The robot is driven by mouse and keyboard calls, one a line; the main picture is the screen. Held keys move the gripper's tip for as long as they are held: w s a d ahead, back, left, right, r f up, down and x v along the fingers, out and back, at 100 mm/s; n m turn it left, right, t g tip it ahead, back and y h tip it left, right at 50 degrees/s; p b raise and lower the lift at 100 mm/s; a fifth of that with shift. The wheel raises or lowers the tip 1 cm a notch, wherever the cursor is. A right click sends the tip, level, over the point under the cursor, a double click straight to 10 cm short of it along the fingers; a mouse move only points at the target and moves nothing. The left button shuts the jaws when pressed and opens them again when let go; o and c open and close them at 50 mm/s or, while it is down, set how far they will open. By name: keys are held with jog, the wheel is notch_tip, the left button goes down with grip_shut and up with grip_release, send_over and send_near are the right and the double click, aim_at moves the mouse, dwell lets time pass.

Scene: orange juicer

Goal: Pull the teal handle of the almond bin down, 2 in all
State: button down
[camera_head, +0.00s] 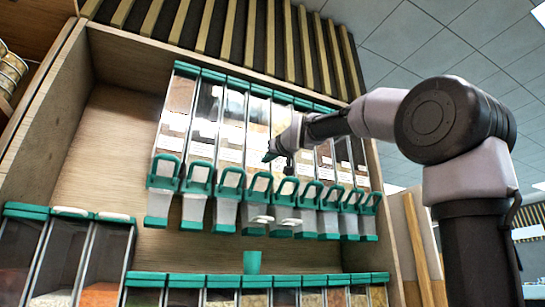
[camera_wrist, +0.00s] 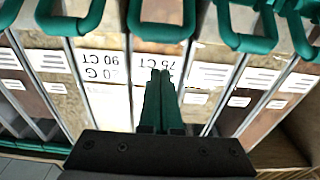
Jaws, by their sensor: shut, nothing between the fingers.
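A row of tall clear dispenser bins with teal handles hangs in the wooden shelf. In the head view, the handles include one near the middle (camera_head: 260,187) and one just right of it (camera_head: 286,191). I cannot tell which bin holds almonds; the labels are too small or upside down. My gripper (camera_head: 271,156) is in front of the middle bins, above their handles. In the wrist view, my gripper (camera_wrist: 160,72) has its teal fingers together, with nothing between them. A teal handle (camera_wrist: 162,42) lies just beyond the fingertips, with a gap. The handles seen stick out, looped upward.
A teal cup (camera_head: 252,262) stands below the middle bins, on the lower row of teal-lidded bins (camera_head: 256,281). More bins (camera_head: 70,212) stand at the lower left. Neighbouring handles (camera_wrist: 247,40) are close on both sides.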

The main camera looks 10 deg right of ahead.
jog(key=x, duration=0.4)
jog(key=s+f, duration=0.1)
jog(key=f, duration=0.1)
jog(key=shift+s+d+f, duration=0.15)
jog(key=shift+s+f, duration=0.1)
jog(key=shift+s, duration=0.15)
jog(key=shift+s+d+f, duration=0.1)
jog(key=shift+s+f, duration=0.15)
jog(key=shift+f, duration=0.1)
jog(key=shift+f, duration=0.1)
